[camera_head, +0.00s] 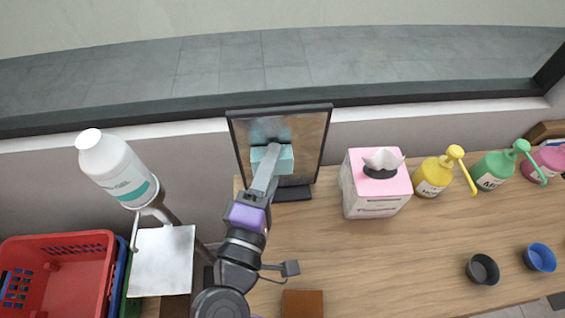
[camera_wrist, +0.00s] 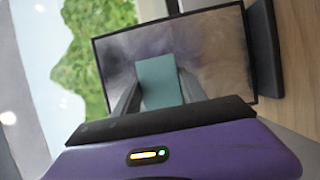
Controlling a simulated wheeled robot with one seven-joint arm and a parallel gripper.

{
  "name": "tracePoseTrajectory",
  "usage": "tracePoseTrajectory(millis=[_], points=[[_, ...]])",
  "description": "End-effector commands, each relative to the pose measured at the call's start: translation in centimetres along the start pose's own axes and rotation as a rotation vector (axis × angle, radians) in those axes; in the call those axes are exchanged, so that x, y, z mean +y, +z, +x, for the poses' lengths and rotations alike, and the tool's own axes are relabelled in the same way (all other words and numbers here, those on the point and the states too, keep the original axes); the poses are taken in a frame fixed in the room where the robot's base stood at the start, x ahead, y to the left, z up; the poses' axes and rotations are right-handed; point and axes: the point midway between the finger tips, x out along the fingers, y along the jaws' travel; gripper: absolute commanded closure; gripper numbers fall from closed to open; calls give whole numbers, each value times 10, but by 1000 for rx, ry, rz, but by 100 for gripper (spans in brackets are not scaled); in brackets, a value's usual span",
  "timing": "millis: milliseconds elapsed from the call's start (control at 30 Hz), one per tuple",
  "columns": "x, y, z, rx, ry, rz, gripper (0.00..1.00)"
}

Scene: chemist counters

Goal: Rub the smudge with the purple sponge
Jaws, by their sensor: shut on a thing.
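A dark-framed upright screen (camera_head: 312,140) stands at the back of the wooden counter. My gripper (camera_head: 266,168) is shut on a teal, block-shaped sponge (camera_head: 285,160) in front of the screen. I see no purple sponge; the purple part is my gripper's casing. In the wrist view, the teal sponge (camera_wrist: 160,82) sits between the two fingers against the screen (camera_wrist: 222,50). I cannot tell whether it touches the screen. It hides part of the screen face.
A pink-and-white tissue box (camera_head: 360,195) stands right of the screen. Yellow (camera_head: 432,178) and green (camera_head: 490,172) pump bottles stand farther right. Dark (camera_head: 482,270) and blue (camera_head: 541,257) cups are near the front right. A red basket (camera_head: 60,270) and white gel bottle (camera_head: 118,165) are at left.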

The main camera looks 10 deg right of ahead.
Motion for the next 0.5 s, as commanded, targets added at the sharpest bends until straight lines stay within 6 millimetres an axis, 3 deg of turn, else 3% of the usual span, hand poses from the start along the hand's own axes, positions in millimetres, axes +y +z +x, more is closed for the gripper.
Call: tracePoseTrajectory(millis=[500], points=[[0,-28,-9,1,1,0,89]])
